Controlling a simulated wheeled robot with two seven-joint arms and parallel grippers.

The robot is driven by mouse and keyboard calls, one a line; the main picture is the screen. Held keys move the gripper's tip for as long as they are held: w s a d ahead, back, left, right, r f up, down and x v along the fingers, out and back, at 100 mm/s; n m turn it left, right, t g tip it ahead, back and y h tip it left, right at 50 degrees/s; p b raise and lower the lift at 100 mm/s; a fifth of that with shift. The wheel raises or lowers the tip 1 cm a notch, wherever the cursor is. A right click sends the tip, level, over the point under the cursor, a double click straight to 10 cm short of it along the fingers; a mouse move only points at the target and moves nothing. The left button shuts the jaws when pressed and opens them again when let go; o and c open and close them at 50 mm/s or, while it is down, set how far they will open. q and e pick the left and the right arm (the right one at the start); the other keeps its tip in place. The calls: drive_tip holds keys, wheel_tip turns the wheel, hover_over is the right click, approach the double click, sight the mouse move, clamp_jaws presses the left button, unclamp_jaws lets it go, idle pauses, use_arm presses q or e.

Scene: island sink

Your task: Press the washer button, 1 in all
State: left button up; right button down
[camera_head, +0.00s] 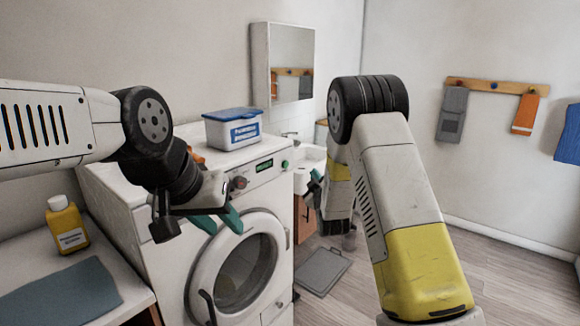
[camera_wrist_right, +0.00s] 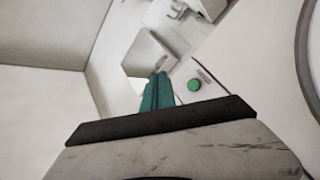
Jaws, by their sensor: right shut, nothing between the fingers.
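The white washer (camera_head: 165,217) stands left of centre in the head view, its round door closed. On its upper front panel are a green display, a dark knob (camera_head: 239,183) and a round green button (camera_head: 285,164). The green button shows clearly in the right wrist view (camera_wrist_right: 194,85). My right gripper (camera_wrist_right: 158,90) is shut and empty; its teal fingertips appear left of the button, with a gap in the picture. In the head view my right gripper (camera_head: 313,184) is small, beside the panel's right end. My left gripper (camera_head: 218,220) is open and empty before the washer front.
A white tub with a blue lid (camera_head: 233,130) stands on the washer. A yellow bottle (camera_head: 67,225) and blue-grey cloth (camera_head: 62,295) are on the counter at left. A mirror cabinet (camera_head: 282,63) hangs behind.

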sight(289, 163)
drive_tip(key=w+a, duration=0.5)
drive_tip(key=a, duration=0.2)
idle(0.3)
drive_tip(key=shift+w+a, duration=0.1)
idle(1.8)
drive_tip(key=shift+w+a, duration=0.2)
drive_tip(key=shift+a, duration=0.1)
drive_tip(key=shift+w+a, duration=0.4)
drive_tip(key=shift+a, duration=0.1)
idle(0.9)
idle(0.3)
drive_tip(key=shift+s+d, duration=0.65)
drive_tip(key=shift+d, duration=0.15)
